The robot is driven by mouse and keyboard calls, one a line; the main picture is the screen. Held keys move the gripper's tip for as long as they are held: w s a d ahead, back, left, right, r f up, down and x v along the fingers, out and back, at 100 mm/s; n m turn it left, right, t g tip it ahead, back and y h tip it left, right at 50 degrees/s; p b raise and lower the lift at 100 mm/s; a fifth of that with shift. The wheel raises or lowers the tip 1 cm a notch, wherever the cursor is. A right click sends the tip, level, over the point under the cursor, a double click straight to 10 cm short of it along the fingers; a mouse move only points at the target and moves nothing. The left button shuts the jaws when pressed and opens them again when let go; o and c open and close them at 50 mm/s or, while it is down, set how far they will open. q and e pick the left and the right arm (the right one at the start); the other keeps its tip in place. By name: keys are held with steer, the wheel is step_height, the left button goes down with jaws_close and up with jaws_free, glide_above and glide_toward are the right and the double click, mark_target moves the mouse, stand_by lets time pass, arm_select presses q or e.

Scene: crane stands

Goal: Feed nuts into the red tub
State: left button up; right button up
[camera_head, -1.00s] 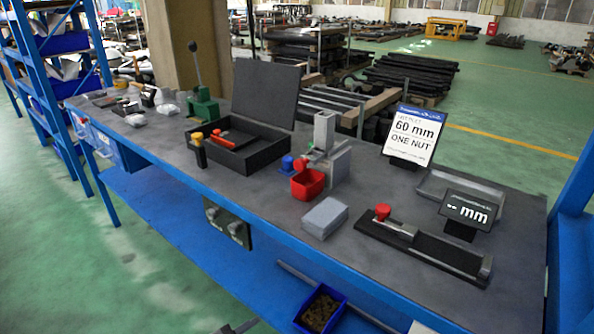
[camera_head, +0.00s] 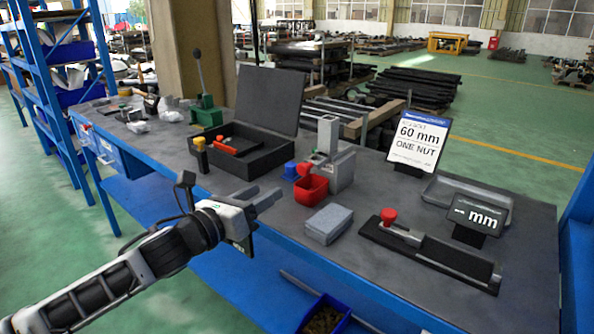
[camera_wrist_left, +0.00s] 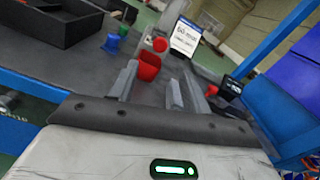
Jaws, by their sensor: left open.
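The red tub (camera_head: 311,187) stands on the grey bench top below a grey dispenser (camera_head: 338,160) with a red knob. It also shows in the left wrist view (camera_wrist_left: 149,68), beyond and between my fingers. I cannot see what the tub holds. My left gripper (camera_head: 272,200) is open and empty at the bench's front edge, to the left of the tub and apart from it. In the left wrist view its two fingers (camera_wrist_left: 150,88) stand well apart. A sign (camera_head: 418,140) reads "60 mm ONE NUT". No loose nuts can be made out on the bench. My right gripper is out of view.
A blue knob-shaped piece (camera_head: 290,170) stands left of the tub. A grey block (camera_head: 327,223) lies in front. A black slide fixture with a red knob (camera_head: 389,216) and an "mm" display (camera_head: 479,214) are at right. An open black case (camera_head: 258,140) is at left.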

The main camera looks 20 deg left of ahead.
mark_target(301, 171)
arm_select(q)
steer(key=p+x, duration=0.1)
steer(key=x, duration=1)
steer(key=shift+w+d+f, duration=0.1)
steer(key=shift+w+d, duration=0.05)
steer(key=shift+w, duration=0.1)
